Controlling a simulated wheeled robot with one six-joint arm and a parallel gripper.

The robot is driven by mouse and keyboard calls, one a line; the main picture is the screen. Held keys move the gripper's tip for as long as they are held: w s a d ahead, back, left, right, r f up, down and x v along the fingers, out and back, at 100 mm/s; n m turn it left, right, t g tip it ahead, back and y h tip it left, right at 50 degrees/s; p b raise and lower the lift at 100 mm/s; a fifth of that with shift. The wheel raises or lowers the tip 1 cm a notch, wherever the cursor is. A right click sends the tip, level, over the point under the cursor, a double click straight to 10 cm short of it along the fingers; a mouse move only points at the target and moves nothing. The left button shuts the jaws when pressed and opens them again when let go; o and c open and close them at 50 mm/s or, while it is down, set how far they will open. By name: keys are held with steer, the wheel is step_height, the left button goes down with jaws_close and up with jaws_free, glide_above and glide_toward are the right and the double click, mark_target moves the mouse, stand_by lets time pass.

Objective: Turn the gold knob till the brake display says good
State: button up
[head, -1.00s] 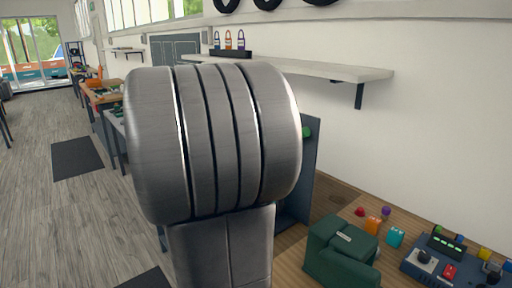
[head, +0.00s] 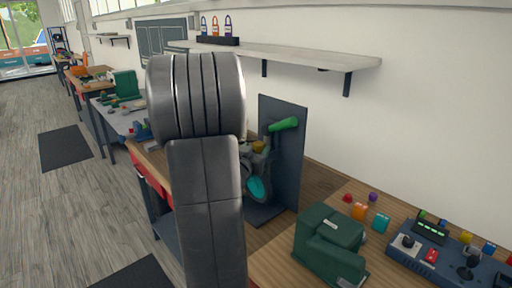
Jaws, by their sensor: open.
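My own grey arm link fills the middle of the head view and hides much of the bench behind it. My gripper cannot be made out; it is hidden behind the arm or out of view. Just right of the arm, a small gold-yellow part (head: 259,146) shows in front of a dark upright panel (head: 289,160); I cannot tell whether it is the gold knob. A green grip (head: 284,124) sticks out above it, and a grey and teal rounded part (head: 258,188) is below. No display reading "good" is legible.
A dark green block-shaped device (head: 328,243) stands on the wooden bench at lower right. A blue control box (head: 440,262) with a small green-lit screen (head: 430,231) is farther right. A wall shelf (head: 300,58) hangs above. Open floor (head: 70,210) lies left.

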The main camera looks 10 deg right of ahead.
steer(key=shift+w+d, duration=0.35)
steer(key=shift+w, duration=0.3)
steer(key=c, duration=1)
steer(key=shift+a+r+h+p, duration=0.1)
steer(key=shift+h+p, duration=0.2)
steer(key=shift+p, duration=0.2)
steer(key=shift+w+a+r+m+g+h+p, duration=0.1)
steer(key=shift+w+a+m+g+h+p, duration=0.05)
steer(key=shift+m+g+h+p, duration=0.8)
steer(key=shift+w+a+f+m+g+h+p, duration=0.15)
steer(key=shift+m+g+h+p, duration=0.75)
steer(key=shift+m+g+h, duration=0.25)
steer(key=shift+w+a+f+m+g+h+p, duration=0.1)
steer(key=shift+m+g+h+p, duration=0.75)
steer(key=shift+m+g+h, duration=0.25)
